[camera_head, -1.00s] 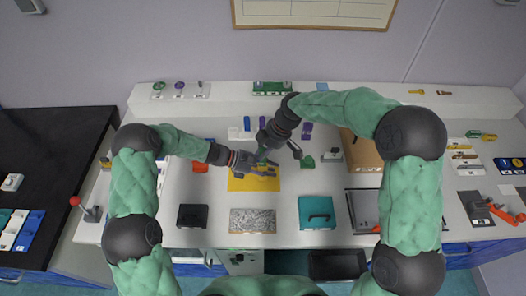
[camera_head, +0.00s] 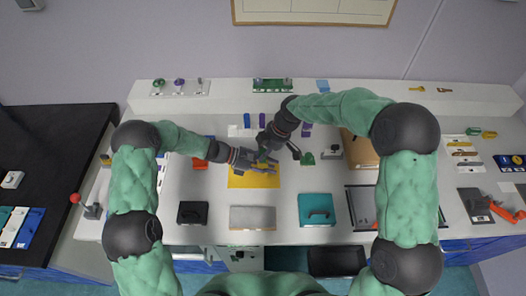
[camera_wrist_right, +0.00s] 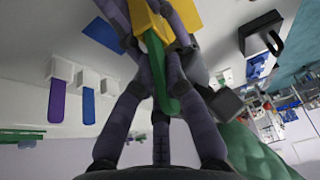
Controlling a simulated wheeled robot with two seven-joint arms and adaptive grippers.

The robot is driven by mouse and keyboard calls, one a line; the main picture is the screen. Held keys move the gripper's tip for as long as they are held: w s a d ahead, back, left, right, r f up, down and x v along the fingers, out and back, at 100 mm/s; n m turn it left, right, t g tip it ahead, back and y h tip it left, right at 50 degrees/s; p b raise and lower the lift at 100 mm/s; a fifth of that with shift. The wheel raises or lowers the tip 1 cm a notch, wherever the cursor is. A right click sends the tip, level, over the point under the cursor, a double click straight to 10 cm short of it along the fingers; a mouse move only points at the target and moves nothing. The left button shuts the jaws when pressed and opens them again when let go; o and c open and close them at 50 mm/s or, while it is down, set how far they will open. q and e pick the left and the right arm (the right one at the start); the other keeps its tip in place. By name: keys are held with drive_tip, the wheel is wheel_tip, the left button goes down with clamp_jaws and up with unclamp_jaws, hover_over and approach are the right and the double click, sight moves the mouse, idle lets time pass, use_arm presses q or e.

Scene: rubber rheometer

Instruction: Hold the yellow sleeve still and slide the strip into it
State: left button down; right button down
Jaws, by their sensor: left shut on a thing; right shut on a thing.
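In the right wrist view, the yellow sleeve (camera_wrist_right: 148,22) is at the top, between the fingers of my left gripper (camera_wrist_right: 160,18). The green strip (camera_wrist_right: 157,75) is between the fingers of my right gripper (camera_wrist_right: 158,72). Its upper end meets the lower end of the sleeve; I cannot tell how far inside it is. In the head view my left gripper (camera_head: 258,166) and right gripper (camera_head: 264,156) are close together above the yellow mat (camera_head: 250,181). Sleeve and strip are too small and covered to make out clearly there.
A black box (camera_head: 192,213), a grey panel (camera_head: 253,217) and a teal box (camera_head: 317,210) stand along the front of the table. Blue and purple pieces (camera_head: 247,120) stand behind the grippers.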

drive_tip(key=shift+f, duration=0.4)
drive_tip(key=c, duration=1.2)
unclamp_jaws()
drive_tip(key=shift+v, duration=4.05)
drive_tip(key=shift+a, duration=0.1)
use_arm(q)
drive_tip(key=c, duration=0.9)
unclamp_jaws()
drive_tip(key=shift+o, duration=0.2)
